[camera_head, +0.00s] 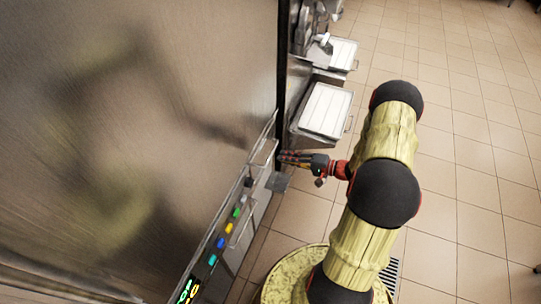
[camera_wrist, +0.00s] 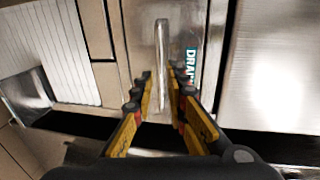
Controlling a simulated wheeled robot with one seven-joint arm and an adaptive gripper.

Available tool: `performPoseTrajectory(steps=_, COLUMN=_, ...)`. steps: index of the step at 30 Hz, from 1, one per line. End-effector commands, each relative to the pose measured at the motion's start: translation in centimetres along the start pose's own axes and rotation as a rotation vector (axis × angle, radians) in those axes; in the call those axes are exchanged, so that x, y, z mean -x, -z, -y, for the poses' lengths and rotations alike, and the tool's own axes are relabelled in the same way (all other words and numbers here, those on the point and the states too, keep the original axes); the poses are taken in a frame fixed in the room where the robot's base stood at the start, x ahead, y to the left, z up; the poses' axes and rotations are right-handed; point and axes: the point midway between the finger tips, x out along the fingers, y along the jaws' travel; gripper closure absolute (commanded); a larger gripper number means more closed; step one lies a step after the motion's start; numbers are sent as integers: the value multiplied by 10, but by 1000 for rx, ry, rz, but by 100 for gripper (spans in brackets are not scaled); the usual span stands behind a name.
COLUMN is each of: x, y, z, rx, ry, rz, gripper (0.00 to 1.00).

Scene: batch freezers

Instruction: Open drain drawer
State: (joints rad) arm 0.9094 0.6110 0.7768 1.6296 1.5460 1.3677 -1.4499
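In the wrist view, a pale metal drawer front (camera_wrist: 129,42) carries a long silver bar handle (camera_wrist: 162,50) and a green label reading "DRAI" (camera_wrist: 191,66), partly hidden by a finger. My gripper (camera_wrist: 161,80) has its yellow and black fingers apart, one on each side of the handle's lower part. I cannot tell whether either finger touches the bar. The drawer front looks flush with the panel around it. In the head view, my gripper (camera_head: 287,157) is close to the machine's front, beside its far end, and hides part of that front.
A grey plate (camera_head: 278,182) juts out below my gripper. White-topped trays (camera_head: 325,110) stand out farther back. The tiled floor (camera_head: 470,130) at right is clear.

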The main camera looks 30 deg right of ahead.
Motion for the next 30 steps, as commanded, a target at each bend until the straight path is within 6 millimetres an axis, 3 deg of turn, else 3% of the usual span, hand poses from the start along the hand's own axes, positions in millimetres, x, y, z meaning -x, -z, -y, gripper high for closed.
performPoseTrajectory(steps=6, x=-35, y=-2, z=-1, rx=-1, ry=-1, rz=5, gripper=85)
performPoseTrajectory(steps=13, x=-62, y=-1, z=-1, rx=-3, ry=-2, rz=4, gripper=85)
performPoseTrajectory(steps=24, x=-68, y=-1, z=0, rx=-3, ry=-1, rz=2, gripper=85)
performPoseTrajectory(steps=30, x=-68, y=-1, z=0, rx=-4, ry=-1, rz=2, gripper=96)
